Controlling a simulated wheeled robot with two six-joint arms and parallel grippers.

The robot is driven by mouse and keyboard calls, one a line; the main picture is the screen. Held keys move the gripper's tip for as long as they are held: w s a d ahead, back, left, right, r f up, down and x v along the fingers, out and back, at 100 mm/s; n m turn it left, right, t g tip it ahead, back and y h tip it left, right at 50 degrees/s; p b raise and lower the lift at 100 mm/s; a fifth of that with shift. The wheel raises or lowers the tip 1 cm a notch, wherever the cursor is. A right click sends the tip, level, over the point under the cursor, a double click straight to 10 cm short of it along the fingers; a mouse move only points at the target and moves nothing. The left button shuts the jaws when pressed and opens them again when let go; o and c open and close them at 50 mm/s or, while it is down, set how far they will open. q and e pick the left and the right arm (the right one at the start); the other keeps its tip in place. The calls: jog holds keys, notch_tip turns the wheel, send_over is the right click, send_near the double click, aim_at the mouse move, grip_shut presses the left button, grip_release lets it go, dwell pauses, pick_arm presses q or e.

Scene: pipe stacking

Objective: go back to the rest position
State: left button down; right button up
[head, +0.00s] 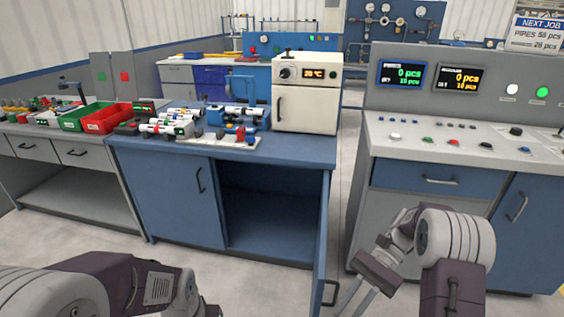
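My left arm reaches in from the lower left in the head view; only a small part of its gripper (211,309) shows at the bottom edge, and its fingertips are cut off. My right gripper (357,297) points down and to the left at the lower right, in front of the grey and blue console. Its fingers are thin and partly cut off by the bottom edge, so I cannot tell their opening. I see nothing held in either gripper. Both arms are low and apart from the bench tops.
The blue workbench (285,151) carries several pipes (166,129) and a white oven (306,95). Its open door (322,250) juts toward me near my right gripper. A green bin (84,117) and a red bin (108,118) stand left. The control console (450,142) is right.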

jog(key=s+a+f+n+t+h, duration=0.1)
jog(key=s+a+n+t+h, duration=0.1)
jog(key=s+n+t+h, duration=0.3)
jog(key=s+d+f+n+t+h, duration=0.1)
jog(key=d+f+n+t+h, duration=0.1)
jog(key=d+f+t+h, duration=0.25)
jog(key=w+r+n+p, duration=0.1)
jog(key=w+r+p, duration=0.2)
jog(key=r+p, duration=1.8)
jog(key=shift+d+r+p, duration=0.35)
jog(key=shift+p, duration=0.8)
